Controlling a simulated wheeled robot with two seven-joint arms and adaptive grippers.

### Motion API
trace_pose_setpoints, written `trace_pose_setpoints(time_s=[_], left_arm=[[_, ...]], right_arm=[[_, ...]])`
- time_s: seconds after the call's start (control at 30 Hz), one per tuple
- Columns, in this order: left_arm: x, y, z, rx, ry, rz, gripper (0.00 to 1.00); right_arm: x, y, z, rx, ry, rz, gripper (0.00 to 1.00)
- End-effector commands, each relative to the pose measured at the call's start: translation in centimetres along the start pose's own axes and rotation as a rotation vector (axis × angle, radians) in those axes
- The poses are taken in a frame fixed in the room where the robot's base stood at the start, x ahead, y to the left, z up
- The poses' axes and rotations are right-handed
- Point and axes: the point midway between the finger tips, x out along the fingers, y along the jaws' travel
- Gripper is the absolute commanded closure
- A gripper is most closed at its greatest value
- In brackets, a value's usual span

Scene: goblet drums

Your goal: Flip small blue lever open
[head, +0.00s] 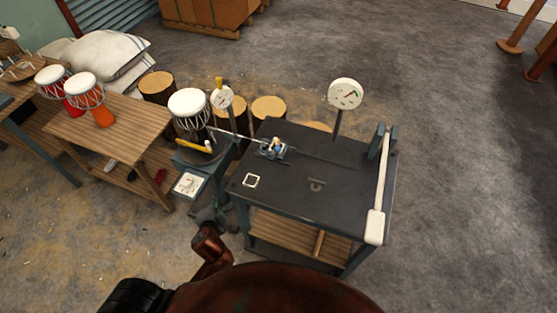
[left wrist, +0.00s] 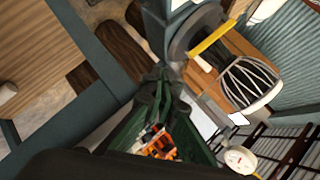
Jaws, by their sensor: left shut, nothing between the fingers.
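A small fixture with a blue part (head: 277,148), seemingly the small blue lever, sits near the back left edge of the dark table (head: 330,215). It is too small to tell how the lever stands. My left gripper (head: 208,217) is low at the table's left side, in front of the control box and apart from the fixture. In the left wrist view its fingers (left wrist: 155,80) are together and empty. The lever cannot be made out in that view. My right gripper is not in view.
A grey stand with a yellow handle (head: 193,146) and a white dial box (head: 188,184) is left of the table. A drum (head: 189,108) stands behind it. A round gauge (head: 345,94) and a long white bar (head: 381,190) rise at the table's back and right.

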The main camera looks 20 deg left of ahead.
Motion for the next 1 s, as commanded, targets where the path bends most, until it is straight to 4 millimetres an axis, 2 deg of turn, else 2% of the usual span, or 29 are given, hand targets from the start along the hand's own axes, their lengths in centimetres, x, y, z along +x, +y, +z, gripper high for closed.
trace_pose_setpoints(time_s=[0.1,0.2,0.3,0.37,0.47,0.6,0.7,0.8,1.0], left_arm=[[-0.4,-2.8,-3.6,0.127,0.089,-0.107,1.0],[-0.8,-4.2,-7.0,0.252,0.172,-0.192,1.0],[-1.2,-4.7,-10.6,0.401,0.264,-0.274,1.0],[-1.5,-4.5,-12.9,0.503,0.323,-0.322,1.0],[-2.1,-3.1,-16.6,0.694,0.43,-0.397,1.0],[-2.8,0.5,-20.7,0.975,0.576,-0.479,1.0],[-3.0,2.9,-22.1,1.112,0.643,-0.507,1.0],[-3.2,3.9,-22.6,1.17,0.672,-0.518,1.0],[-3.2,4.1,-22.6,1.177,0.676,-0.519,1.0]], right_arm=[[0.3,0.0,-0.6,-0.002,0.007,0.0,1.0],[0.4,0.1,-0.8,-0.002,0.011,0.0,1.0],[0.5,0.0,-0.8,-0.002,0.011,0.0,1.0],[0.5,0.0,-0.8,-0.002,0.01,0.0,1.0],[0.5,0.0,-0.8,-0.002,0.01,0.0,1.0],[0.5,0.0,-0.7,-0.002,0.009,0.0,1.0],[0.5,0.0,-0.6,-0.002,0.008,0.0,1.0],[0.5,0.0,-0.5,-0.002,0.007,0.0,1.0],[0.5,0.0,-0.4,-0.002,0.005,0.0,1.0]])
